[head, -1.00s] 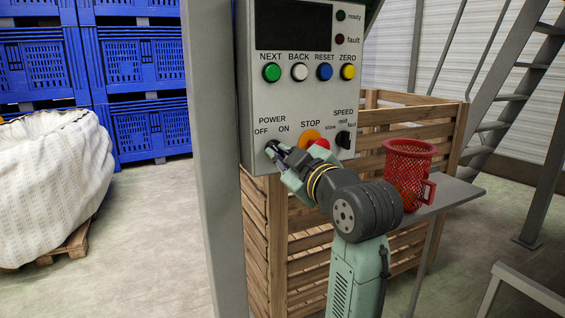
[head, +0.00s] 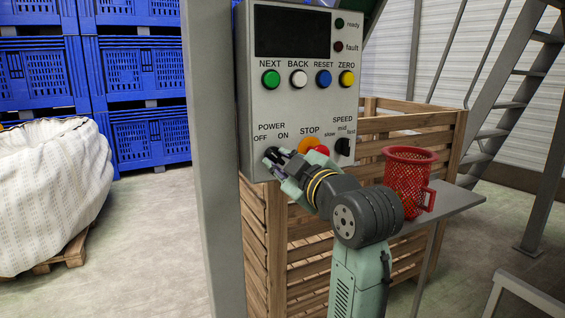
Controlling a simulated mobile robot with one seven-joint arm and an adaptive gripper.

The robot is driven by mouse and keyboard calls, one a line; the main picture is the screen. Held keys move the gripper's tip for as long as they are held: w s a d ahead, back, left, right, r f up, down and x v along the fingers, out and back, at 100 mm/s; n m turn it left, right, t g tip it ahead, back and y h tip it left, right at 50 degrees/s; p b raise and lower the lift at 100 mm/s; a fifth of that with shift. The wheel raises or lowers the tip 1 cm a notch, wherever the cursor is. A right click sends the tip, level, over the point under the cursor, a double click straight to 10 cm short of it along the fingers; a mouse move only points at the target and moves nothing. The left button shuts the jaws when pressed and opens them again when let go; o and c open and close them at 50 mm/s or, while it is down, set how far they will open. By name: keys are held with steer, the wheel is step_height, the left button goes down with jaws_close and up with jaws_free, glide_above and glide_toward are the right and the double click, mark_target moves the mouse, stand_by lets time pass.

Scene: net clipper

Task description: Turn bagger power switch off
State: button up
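The bagger's control panel (head: 259,108) is a light grey box with a dark screen and a row of coloured buttons. The POWER label with OFF on the left and ON on the right is at its lower left. My gripper (head: 271,155) is at the panel's face just under these labels. It covers the power switch, so the switch and its position are hidden. The gripper's fingers are small and partly hidden, and I cannot tell whether they are closed on the switch.
The red STOP button (head: 321,150) is close to the right of my gripper, with the black SPEED knob (head: 343,147) beyond it. A grey post (head: 218,160) stands left of the panel. A red basket (head: 408,180) sits on a grey shelf (head: 455,199) at the right.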

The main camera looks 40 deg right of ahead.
steer(key=shift+o, duration=0.9)
steer(key=v, duration=1.2)
